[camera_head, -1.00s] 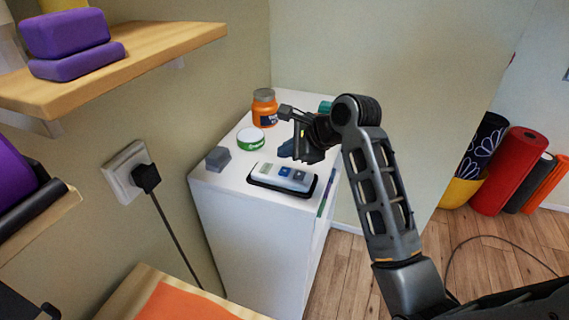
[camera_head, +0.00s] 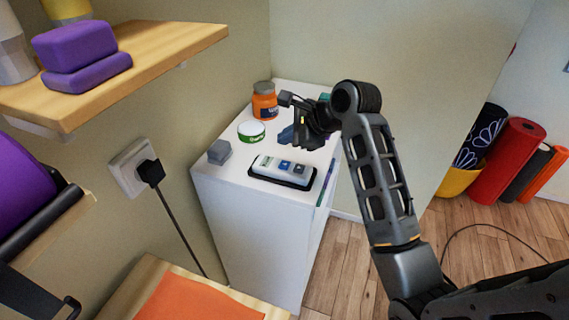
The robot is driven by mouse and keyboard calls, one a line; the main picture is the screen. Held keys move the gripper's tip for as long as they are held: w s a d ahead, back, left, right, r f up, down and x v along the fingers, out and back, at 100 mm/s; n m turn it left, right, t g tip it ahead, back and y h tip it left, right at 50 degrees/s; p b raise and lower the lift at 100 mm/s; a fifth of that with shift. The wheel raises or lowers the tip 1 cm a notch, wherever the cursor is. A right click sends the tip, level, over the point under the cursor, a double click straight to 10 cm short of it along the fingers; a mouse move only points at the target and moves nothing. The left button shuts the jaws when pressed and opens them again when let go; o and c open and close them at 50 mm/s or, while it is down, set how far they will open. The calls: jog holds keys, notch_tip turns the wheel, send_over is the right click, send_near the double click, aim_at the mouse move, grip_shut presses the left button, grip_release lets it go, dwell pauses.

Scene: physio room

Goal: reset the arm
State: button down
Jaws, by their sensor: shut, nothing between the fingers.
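My arm reaches in from the lower right and bends over the white cabinet (camera_head: 255,235). My gripper (camera_head: 308,143) is shut and empty, above the back right part of the cabinet top. A white device with blue buttons (camera_head: 280,168) lies on a black tray just in front of and below the gripper. A teal thing (camera_head: 325,98) behind the gripper is mostly hidden.
On the cabinet also stand an orange jar (camera_head: 264,105), a green and white tin (camera_head: 251,132) and a grey block (camera_head: 219,152). A wooden shelf (camera_head: 150,65) with purple blocks (camera_head: 80,50) juts out upper left. Rolled mats (camera_head: 507,165) stand at right.

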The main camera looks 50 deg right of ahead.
dwell(0.4)
jog(key=s+a+f+n+t+h, duration=0.1)
jog(key=s+a+f+n, duration=0.4)
jog(key=s+a, duration=0.25)
jog(key=s+a+f+n+t, duration=0.1)
jog(key=s+a+f+n, duration=0.4)
jog(key=s+a, duration=0.3)
jog(key=s+a+r+n+t, duration=0.1)
jog(key=s+a+r+n, duration=0.1)
jog(key=s+n, duration=0.3)
jog(key=s+a+r+n+t, duration=0.1)
jog(key=s+a+r+n, duration=0.1)
jog(key=s+r+n, duration=0.3)
jog(key=s+a+r+n+t, duration=0.1)
jog(key=s+a+r+n, duration=0.2)
jog(key=s+n, duration=0.3)
jog(key=s+r, duration=0.1)
jog(key=s, duration=0.3)
jog(key=shift+s+r+n+t+y, duration=0.15)
jog(key=shift+s+n+t+y, duration=0.15)
jog(key=shift+s+n+y, duration=0.1)
